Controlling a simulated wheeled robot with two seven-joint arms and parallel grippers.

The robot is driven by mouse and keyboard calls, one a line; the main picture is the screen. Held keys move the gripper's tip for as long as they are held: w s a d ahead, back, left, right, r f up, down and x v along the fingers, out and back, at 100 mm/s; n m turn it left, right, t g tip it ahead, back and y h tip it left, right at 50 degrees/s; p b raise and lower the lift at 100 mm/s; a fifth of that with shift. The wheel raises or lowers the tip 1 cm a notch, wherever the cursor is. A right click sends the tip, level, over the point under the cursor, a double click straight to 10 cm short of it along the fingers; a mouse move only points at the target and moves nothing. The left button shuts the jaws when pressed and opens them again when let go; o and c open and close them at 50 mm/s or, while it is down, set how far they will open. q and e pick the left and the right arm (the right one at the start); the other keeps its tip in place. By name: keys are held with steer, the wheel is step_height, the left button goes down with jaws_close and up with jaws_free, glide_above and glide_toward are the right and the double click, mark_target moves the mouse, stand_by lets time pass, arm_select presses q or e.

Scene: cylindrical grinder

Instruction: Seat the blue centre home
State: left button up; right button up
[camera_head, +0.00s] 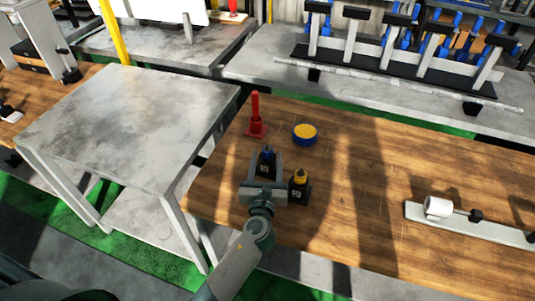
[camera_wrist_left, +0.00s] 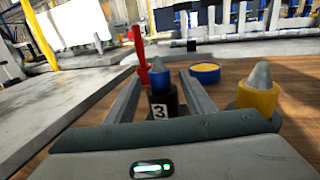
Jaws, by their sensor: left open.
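The blue centre (camera_head: 267,155) has a grey cone tip, a blue collar and a black lower part marked 3, seen in the left wrist view (camera_wrist_left: 160,80). It stands upright on the wooden bench. My left gripper (camera_head: 268,160) is open, with one finger on each side of the blue centre. In the left wrist view a gap shows between each finger and the centre; I cannot tell how far the fingertips reach past it. A yellow centre (camera_head: 300,178) stands just right of the gripper, close to its right finger. My right gripper is out of view.
A red stand (camera_head: 255,118) and a round blue tub with a yellow top (camera_head: 304,134) stand behind the gripper. A grey rail with a white cylinder (camera_head: 438,206) lies at the right. The bench between is clear. A grey table (camera_head: 125,120) stands left.

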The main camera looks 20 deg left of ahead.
mark_target(267, 155)
arm_select(q)
steer(key=shift+p+x, duration=0.35)
steer(key=shift+x, duration=1.55)
steer(key=shift+c, duration=0.7)
jaws_close()
steer(key=shift+r, duration=0.1)
